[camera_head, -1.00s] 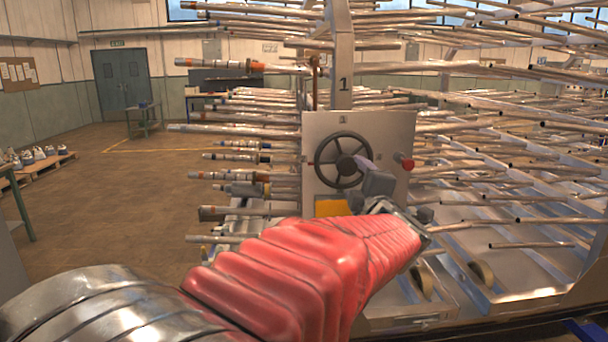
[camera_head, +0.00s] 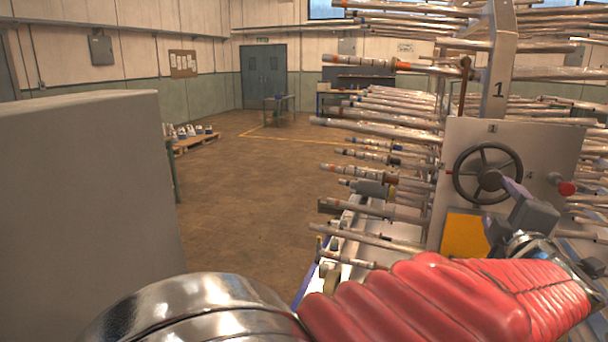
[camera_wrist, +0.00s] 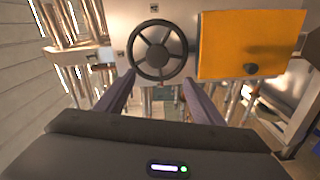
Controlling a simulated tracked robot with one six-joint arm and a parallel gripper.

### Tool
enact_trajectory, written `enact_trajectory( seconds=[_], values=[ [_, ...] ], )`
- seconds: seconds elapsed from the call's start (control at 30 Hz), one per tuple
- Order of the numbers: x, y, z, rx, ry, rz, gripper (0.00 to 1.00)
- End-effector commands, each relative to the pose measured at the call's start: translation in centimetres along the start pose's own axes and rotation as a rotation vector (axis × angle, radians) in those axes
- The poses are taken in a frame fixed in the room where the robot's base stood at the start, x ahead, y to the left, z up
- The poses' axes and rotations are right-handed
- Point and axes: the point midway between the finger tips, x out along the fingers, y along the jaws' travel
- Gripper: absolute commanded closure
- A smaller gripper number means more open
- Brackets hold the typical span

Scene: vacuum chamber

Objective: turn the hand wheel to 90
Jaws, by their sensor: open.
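The dark hand wheel (camera_head: 489,177) with several spokes sits on a pale upright panel (camera_head: 545,150) on the right of the head view. It shows face-on at the top of the wrist view (camera_wrist: 156,50). My gripper (camera_wrist: 158,80) is open and empty. In the wrist view its two fingers rise on either side of the lower part of the wheel, with a gap between them. In the head view the fingers (camera_head: 513,187) overlap the wheel's lower right. I cannot tell whether they touch the rim. Numerals "1" and "4" show on the panel around the wheel.
A red knob (camera_head: 567,188) sits right of the wheel, and an orange plate (camera_head: 463,235) is below it. Racks of long metal tubes (camera_head: 395,105) stick out beside and behind the panel. A large grey block (camera_head: 85,200) stands at left. Open floor (camera_head: 235,190) lies between.

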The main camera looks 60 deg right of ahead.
Motion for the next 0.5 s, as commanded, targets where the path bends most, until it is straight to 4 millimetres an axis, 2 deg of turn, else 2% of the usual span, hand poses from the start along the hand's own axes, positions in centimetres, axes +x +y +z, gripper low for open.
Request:
enact_trajectory(
  seconds=[0.17,0.5],
  values=[
    [2.2,-0.9,-3.8,0.046,0.033,-0.017,0.38],
    [5.8,-3.7,-13.3,0.17,0.097,-0.085,0.38]
  ],
)
